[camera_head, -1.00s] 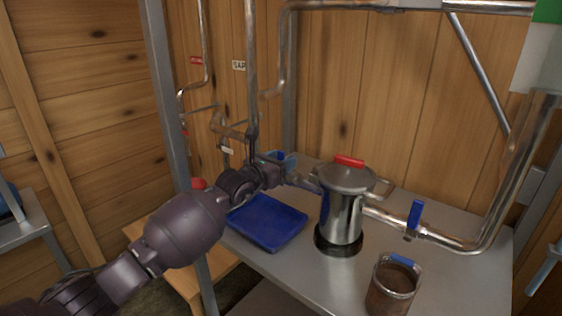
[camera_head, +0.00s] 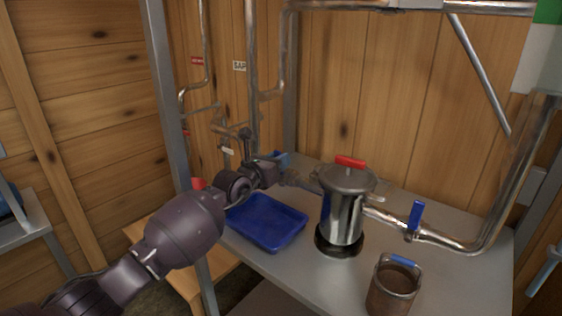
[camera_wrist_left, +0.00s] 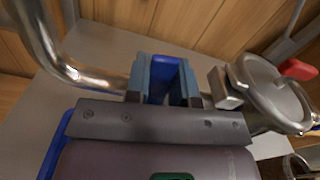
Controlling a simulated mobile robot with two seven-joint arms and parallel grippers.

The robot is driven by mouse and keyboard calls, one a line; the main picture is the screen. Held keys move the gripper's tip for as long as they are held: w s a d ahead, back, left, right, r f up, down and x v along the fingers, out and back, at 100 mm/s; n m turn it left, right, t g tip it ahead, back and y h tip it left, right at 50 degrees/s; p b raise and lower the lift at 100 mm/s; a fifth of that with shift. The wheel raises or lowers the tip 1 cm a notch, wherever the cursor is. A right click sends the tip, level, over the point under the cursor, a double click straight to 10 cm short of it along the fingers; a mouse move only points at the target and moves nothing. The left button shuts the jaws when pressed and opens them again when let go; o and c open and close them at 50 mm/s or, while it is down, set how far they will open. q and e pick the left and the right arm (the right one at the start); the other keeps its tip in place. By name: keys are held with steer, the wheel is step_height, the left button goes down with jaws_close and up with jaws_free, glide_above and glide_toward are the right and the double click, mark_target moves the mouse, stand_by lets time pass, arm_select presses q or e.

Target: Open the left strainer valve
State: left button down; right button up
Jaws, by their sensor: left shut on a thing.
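The steel strainer pot (camera_head: 347,205) with a red-handled lid stands on the metal table; it also shows at the right of the left wrist view (camera_wrist_left: 272,92). A steel pipe runs out from each side of it. The left strainer valve's blue handle (camera_wrist_left: 163,76) is between the fingers of my left gripper (camera_wrist_left: 165,84) in the left wrist view. The gripper is shut on it. In the head view my left gripper (camera_head: 280,162) is left of and behind the pot, and it hides most of the handle and valve body. My right gripper is not in view.
The right valve's blue handle (camera_head: 415,214) stands upright on the pipe right of the pot. A blue tray (camera_head: 265,222) lies below my left wrist. A metal pail (camera_head: 391,290) stands at the front. A grey post (camera_head: 169,100) rises behind my arm.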

arm_select(q)
steer(key=n, duration=0.1)
steer(key=w+a+n, duration=0.1)
steer(key=n, duration=0.1)
steer(key=a+f+n+p, duration=0.1)
steer(key=n, duration=0.1)
steer(key=shift+w+a+f, duration=0.1)
steer(key=shift+w+a, duration=0.1)
steer(key=shift+w, duration=0.15)
stand_by(0.4)
steer(key=c, duration=1)
jaws_free()
steer(key=shift+o, duration=0.2)
